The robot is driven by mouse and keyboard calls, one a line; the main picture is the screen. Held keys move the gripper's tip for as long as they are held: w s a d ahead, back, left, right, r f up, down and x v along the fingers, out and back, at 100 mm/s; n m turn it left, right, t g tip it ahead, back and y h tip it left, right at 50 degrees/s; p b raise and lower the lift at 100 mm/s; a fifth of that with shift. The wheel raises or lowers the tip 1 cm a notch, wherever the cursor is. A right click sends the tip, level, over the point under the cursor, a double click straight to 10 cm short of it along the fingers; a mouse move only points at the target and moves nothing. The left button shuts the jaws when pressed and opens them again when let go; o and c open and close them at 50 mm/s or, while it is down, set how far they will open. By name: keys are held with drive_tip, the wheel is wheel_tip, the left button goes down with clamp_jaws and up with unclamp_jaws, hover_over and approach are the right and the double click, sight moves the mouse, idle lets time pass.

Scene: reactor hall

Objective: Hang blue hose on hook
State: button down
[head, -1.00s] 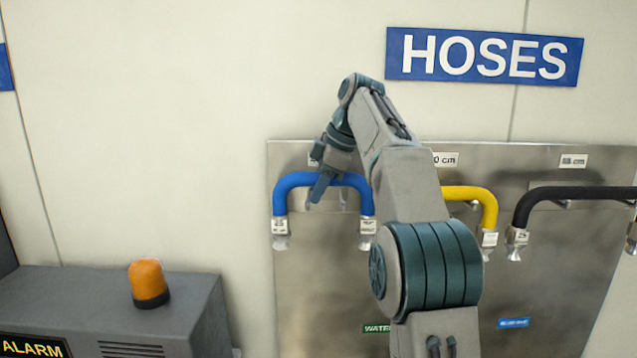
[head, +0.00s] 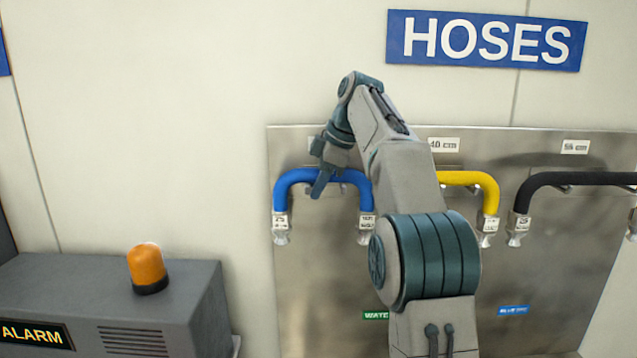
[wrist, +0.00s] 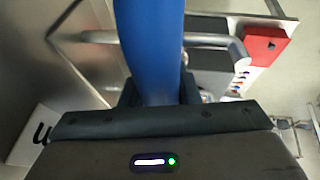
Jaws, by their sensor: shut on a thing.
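The blue hose (head: 293,180) is bent in an arch, with its two labelled metal ends hanging down, in front of the left part of the steel panel. My gripper (head: 321,184) is shut on the blue hose near the top of the arch. In the wrist view the blue hose (wrist: 150,45) runs up from between the jaws. A bent metal bar (wrist: 212,40), apparently the hook, passes behind it there. I cannot tell whether the hose touches it. In the head view my gripper and the hose hide most of that hook.
A yellow hose (head: 487,190) and a black hose (head: 575,179) hang farther right on the steel panel (head: 300,290). My arm covers part of the yellow one. A grey alarm cabinet (head: 185,300) with an orange lamp (head: 147,267) stands at the lower left.

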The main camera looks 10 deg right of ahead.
drive_tip(key=shift+r, duration=0.1)
drive_tip(key=c, duration=1)
unclamp_jaws()
drive_tip(key=p+v, duration=0.2)
drive_tip(key=v, duration=0.5)
drive_tip(key=shift+s+r, duration=0.1)
drive_tip(key=shift+r, duration=0.05)
drive_tip(key=shift+s+a+b, duration=1)
drive_tip(key=shift+s+b, duration=2.6)
drive_tip(key=shift+s, duration=1.85)
drive_tip(key=s+f+m+h, duration=0.1)
drive_tip(key=s+f+m, duration=0.4)
drive_tip(key=f, duration=0.6)
drive_tip(key=s+f+m+h, duration=0.1)
drive_tip(key=s+f+m, duration=0.4)
drive_tip(key=s+f, duration=0.4)
drive_tip(key=s+f+m+h, duration=0.2)
drive_tip(key=s+f+m, duration=0.4)
drive_tip(key=f, duration=0.7)
drive_tip(key=shift+s+d+f+t, duration=0.2)
drive_tip(key=shift+s, duration=0.3)
drive_tip(key=shift+s+d+f+t, duration=0.2)
drive_tip(key=shift+s, duration=0.25)
